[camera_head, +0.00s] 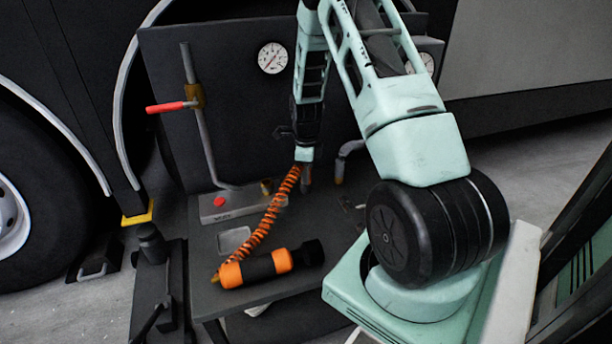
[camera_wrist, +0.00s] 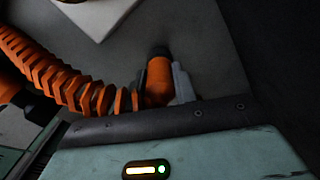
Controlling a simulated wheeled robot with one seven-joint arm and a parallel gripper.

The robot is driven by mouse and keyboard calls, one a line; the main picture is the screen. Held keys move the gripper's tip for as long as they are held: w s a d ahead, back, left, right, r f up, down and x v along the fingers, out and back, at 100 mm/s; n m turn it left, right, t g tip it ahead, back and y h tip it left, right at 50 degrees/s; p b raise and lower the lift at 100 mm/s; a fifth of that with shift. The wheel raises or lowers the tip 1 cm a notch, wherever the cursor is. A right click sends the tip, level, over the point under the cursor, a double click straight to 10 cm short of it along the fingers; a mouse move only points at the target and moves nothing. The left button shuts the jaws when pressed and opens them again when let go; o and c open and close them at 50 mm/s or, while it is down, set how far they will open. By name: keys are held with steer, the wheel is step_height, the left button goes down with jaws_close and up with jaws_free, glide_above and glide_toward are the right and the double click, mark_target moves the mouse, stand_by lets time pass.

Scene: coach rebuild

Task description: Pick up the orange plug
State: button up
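The orange plug (camera_wrist: 158,88), a short cylinder with a dark end, sits between the two grey fingers of my gripper (camera_wrist: 160,90) in the wrist view. Both fingers appear to press against its sides. In the head view my gripper (camera_head: 306,172) points down above the dark table, and only a small, dim end of the plug shows below it. An orange coiled cable (camera_wrist: 60,78) runs to the gripper beside the plug. In the head view the coil (camera_head: 268,218) slants up from an orange and black cylinder (camera_head: 258,268) lying on the table.
A grey box with a red button (camera_head: 219,201) and a small pale tray (camera_head: 234,240) are left of the gripper. A dark panel with a gauge (camera_head: 272,58) and a red-handled lever (camera_head: 170,107) stands behind. The table's right part has some bare room.

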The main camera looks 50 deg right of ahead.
steer(key=shift+c, duration=0.7)
step_height(320, 180, up, 10)
steer(key=p, duration=0.3)
steer(key=shift+r, duration=0.2)
step_height(320, 180, up, 4)
steer(key=p, duration=0.4)
steer(key=shift+r, duration=0.25)
steer(key=shift+w+a+f, duration=0.1)
